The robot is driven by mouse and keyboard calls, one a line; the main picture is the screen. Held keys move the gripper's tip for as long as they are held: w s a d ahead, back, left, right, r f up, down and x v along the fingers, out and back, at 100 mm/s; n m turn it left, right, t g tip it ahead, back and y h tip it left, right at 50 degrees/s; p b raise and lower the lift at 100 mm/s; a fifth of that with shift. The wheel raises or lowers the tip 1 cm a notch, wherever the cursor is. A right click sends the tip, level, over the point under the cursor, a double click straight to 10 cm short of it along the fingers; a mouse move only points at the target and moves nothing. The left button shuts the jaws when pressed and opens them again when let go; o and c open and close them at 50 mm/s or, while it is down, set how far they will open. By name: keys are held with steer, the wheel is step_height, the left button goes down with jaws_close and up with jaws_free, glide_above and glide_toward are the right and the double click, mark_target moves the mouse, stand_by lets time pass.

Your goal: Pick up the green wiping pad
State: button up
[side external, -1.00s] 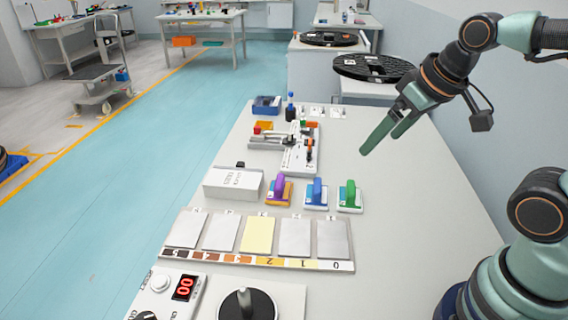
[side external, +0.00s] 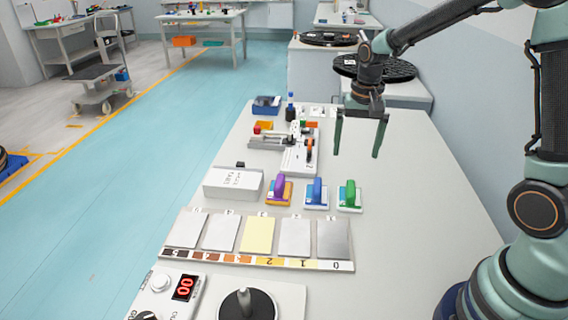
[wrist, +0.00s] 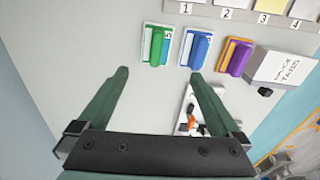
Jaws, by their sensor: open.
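The green wiping pad (side external: 350,196) has a white base and a green handle. It lies on the white table at the right end of a row of pads. It also shows in the wrist view (wrist: 157,45), ahead of the fingertips and roughly between them. My gripper (side external: 358,152) is open, empty and points down, above the table and behind the green pad in the side view. In the wrist view both fingers (wrist: 160,75) are spread, with bare table between them. The gripper does not touch the pad.
A blue pad (side external: 316,194) and a purple pad (side external: 279,190) stand left of the green one, then a white box (side external: 232,184). A numbered row of plates (side external: 262,235) lies in front. A fixture (side external: 297,155) is behind. The table right of the green pad is clear.

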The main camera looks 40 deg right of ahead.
mark_target(352, 185)
steer(key=shift+m, duration=0.4)
steer(key=f, duration=0.9)
steer(key=d+f, duration=0.1)
steer(key=f, duration=0.4)
steer(key=shift+w, duration=0.1)
steer(key=c, duration=1.2)
